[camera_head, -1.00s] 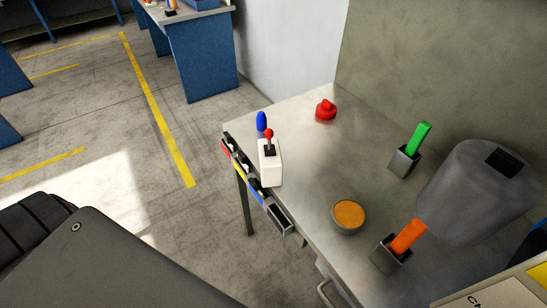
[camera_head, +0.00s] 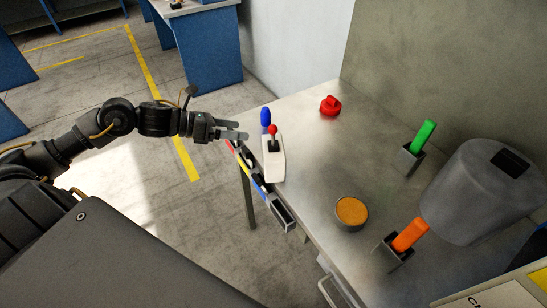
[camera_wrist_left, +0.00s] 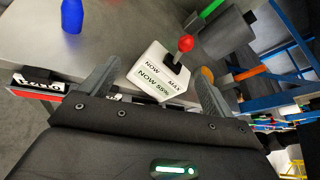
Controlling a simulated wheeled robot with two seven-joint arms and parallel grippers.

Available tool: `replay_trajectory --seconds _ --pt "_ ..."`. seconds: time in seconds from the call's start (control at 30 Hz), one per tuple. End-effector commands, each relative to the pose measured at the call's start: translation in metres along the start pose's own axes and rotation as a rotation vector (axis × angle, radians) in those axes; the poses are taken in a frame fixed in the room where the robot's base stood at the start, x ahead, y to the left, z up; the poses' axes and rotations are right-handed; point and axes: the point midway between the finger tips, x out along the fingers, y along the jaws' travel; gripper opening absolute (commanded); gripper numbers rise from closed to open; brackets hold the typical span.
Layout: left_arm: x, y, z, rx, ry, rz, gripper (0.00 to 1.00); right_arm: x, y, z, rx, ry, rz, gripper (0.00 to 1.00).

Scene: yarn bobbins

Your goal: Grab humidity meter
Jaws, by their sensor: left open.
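The humidity meter (camera_head: 273,159) is a white box with a red-knobbed lever on top. It stands near the table's left edge. In the left wrist view, the meter (camera_wrist_left: 158,76) shows the words "NOW 55%" and "MAX" and appears between my two fingers. My left gripper (camera_head: 242,134) comes in from the left at the table edge, just left of the meter. It is open and empty, and its fingers (camera_wrist_left: 155,88) seem apart from the meter. My right gripper is not in view.
A blue object (camera_head: 265,117) stands just behind the meter. The metal table (camera_head: 315,165) also holds a red object (camera_head: 330,105), an orange-filled bowl (camera_head: 351,212), green (camera_head: 424,134) and orange (camera_head: 409,235) handles in holders, and a grey cylinder (camera_head: 480,195). Bins line the left edge.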

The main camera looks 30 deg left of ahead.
Motion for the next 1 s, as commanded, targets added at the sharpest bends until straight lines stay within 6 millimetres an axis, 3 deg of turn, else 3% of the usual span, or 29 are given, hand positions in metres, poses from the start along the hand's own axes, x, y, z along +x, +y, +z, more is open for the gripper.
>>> replay_trajectory --seconds 0.1,0.33,0.7,1.0 --pt "0.001 -0.010 -0.003 0.106 0.014 -0.027 0.88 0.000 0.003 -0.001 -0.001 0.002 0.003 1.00" --pt "0.004 -0.013 -0.002 0.140 0.012 -0.034 0.88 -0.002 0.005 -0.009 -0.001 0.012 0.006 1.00" --pt "0.051 -0.014 -0.002 0.135 0.011 -0.033 0.88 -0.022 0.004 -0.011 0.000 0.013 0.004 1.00" --pt "0.061 -0.015 -0.003 0.134 0.012 -0.034 0.88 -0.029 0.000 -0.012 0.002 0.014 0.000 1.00"
